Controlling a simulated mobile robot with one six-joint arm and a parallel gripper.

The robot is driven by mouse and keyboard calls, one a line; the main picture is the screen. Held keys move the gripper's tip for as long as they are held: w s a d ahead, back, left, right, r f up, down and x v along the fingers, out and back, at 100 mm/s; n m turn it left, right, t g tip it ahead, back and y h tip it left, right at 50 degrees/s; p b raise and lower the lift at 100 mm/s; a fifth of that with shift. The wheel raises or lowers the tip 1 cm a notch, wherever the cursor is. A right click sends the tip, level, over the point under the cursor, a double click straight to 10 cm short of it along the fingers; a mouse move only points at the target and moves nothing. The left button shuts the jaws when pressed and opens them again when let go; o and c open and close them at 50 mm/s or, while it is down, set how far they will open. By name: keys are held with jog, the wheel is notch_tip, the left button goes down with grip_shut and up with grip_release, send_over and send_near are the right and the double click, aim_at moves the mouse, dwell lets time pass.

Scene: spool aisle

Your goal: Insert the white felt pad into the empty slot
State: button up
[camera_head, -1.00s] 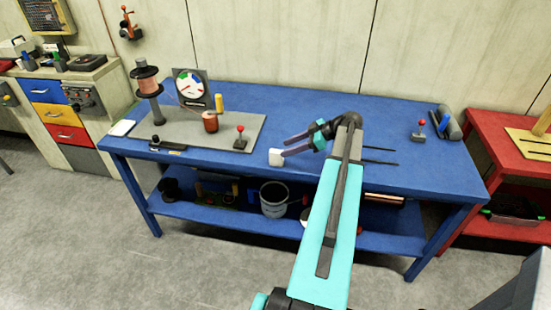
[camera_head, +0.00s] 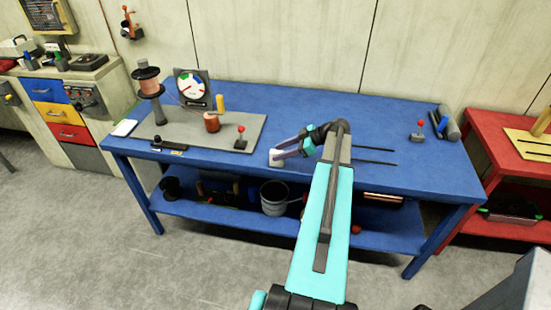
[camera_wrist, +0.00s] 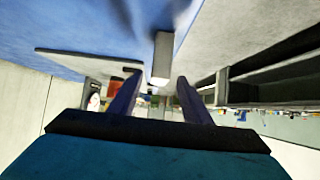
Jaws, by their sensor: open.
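The white felt pad (camera_head: 276,157) is a small pale block near the front edge of the blue bench, right of the grey plate. In the wrist view, the pale block (camera_wrist: 162,58) lies ahead, between the lines of the two fingers. My gripper (camera_head: 284,149) is open, with its fingertips at the pad's right side in the head view. It also shows in the wrist view (camera_wrist: 159,80) with a gap between its fingers. I cannot tell whether a finger touches the pad. I cannot make out the empty slot for certain.
The grey plate (camera_head: 222,138) holds a spool stand (camera_head: 148,84), a round dial (camera_head: 191,87), a copper-brown spool (camera_head: 211,122) and a red-knobbed lever (camera_head: 240,139). Two dark thin lines (camera_head: 373,148) mark the bench right of my arm. A red table (camera_head: 490,130) stands at right.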

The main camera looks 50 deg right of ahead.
jog(key=shift+p+x, duration=0.3)
jog(key=shift+x, duration=0.8)
grip_shut()
